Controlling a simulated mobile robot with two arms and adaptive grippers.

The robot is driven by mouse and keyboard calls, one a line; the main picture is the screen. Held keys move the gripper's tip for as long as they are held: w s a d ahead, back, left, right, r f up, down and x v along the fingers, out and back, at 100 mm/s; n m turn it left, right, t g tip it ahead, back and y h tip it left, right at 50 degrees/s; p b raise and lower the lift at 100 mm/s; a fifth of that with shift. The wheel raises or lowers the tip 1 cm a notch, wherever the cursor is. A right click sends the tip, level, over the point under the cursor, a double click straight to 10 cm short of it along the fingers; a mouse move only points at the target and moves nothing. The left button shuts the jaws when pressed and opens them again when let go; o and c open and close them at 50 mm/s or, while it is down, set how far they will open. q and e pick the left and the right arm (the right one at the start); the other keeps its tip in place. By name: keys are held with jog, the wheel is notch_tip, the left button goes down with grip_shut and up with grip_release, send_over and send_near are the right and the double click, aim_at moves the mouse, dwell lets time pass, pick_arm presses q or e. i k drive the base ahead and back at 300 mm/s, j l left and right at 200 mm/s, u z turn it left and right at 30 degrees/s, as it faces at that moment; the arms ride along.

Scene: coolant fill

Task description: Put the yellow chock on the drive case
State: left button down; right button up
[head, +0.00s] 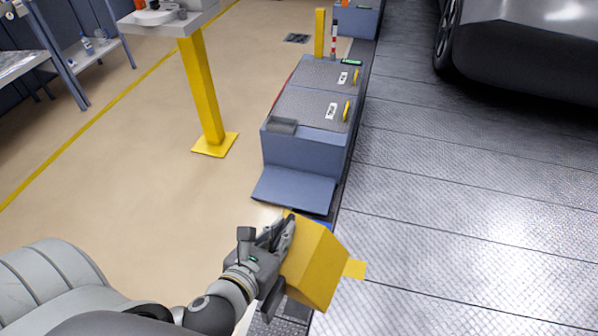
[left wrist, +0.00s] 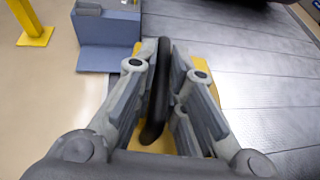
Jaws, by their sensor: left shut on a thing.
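The yellow chock (head: 314,262) is a wedge-shaped block at the lower middle of the head view. My left gripper (head: 284,236) is shut on it. In the left wrist view the fingers (left wrist: 163,85) close around the chock's black handle (left wrist: 157,95), and yellow parts of the chock (left wrist: 204,62) show behind them. I cannot tell whether the chock touches anything below. The drive case (head: 307,146) is a long blue-grey box with tread-plate lids and yellow handles, ahead of the gripper. Its near end also shows in the left wrist view (left wrist: 110,30). My right gripper is not in view.
A sloped blue-grey plate (head: 292,188) lies at the case's near end. A yellow post (head: 202,95) carries a grey top at left. Metal tread plates (head: 450,220) cover the right side, with a dark car (head: 525,50) at top right. Beige floor (head: 110,165) is open at left.

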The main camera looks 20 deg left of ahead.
aim_at(313, 199)
jog(key=i+l+u, duration=0.1)
jog(key=i+u, duration=0.35)
jog(key=i+l+u, duration=0.25)
jog(key=i+u, duration=0.15)
jog(key=i+l+u, duration=0.7)
jog(key=l+u, duration=0.15)
jog(key=i+l+u, duration=0.2)
jog(key=l+u, duration=0.25)
jog(key=i+l+u, duration=0.1)
jog(key=l+u, duration=0.3)
jog(key=l, duration=0.35)
